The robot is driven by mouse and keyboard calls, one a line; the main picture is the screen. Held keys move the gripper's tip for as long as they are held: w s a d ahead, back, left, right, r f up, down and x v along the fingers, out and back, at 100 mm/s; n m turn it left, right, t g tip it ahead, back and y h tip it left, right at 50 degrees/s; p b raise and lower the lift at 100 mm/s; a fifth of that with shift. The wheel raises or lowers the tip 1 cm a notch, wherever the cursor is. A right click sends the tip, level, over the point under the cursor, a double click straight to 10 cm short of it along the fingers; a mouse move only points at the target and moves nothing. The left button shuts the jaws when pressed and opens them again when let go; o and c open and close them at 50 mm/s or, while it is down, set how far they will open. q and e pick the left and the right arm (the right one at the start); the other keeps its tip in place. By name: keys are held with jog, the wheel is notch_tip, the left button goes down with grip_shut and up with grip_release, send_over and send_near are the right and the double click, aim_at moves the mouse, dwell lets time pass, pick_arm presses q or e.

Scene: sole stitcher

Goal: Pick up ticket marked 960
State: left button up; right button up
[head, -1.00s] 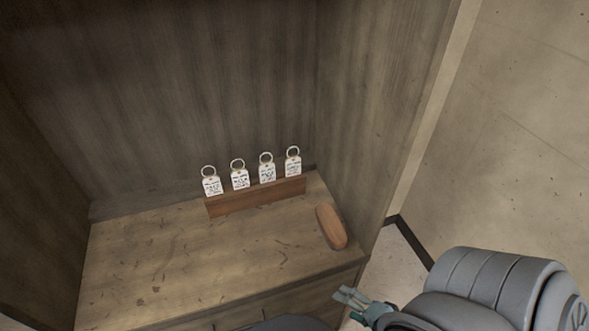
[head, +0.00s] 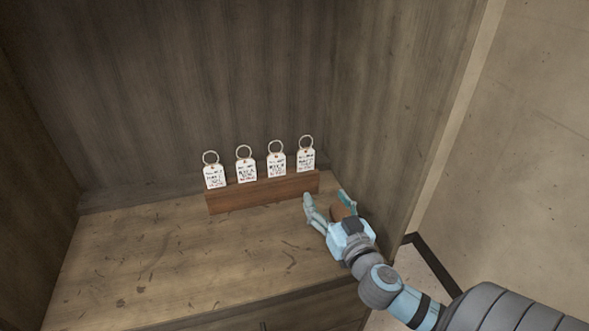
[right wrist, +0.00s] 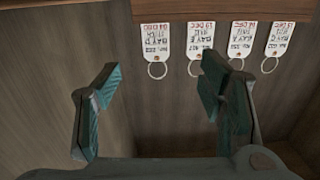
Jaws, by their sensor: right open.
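Several white tickets with metal rings stand in a row in a wooden holder (head: 262,192) on the cabinet shelf. They are a far-left ticket (head: 214,177), two middle tickets (head: 246,170) (head: 277,166) and a far-right ticket (head: 306,160). The right wrist view shows them upside down, the far-right one at its left (right wrist: 156,40). Their printed numbers are too small to read surely, so I cannot tell which is 960. My right gripper (head: 327,198) is open and empty, in front of the holder's right end; its fingers also show in the right wrist view (right wrist: 160,82). My left gripper is not in view.
The cabinet's right wall (head: 385,130) rises close to this gripper. The shelf's left part is clear.

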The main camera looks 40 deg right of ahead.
send_near(306, 162)
jog(key=x, duration=0.3)
jog(key=shift+h, duration=0.4)
jog(key=x, duration=0.5)
jog(key=shift+w, duration=0.45)
jog(key=shift+s, duration=0.1)
jog(key=c, duration=0.9)
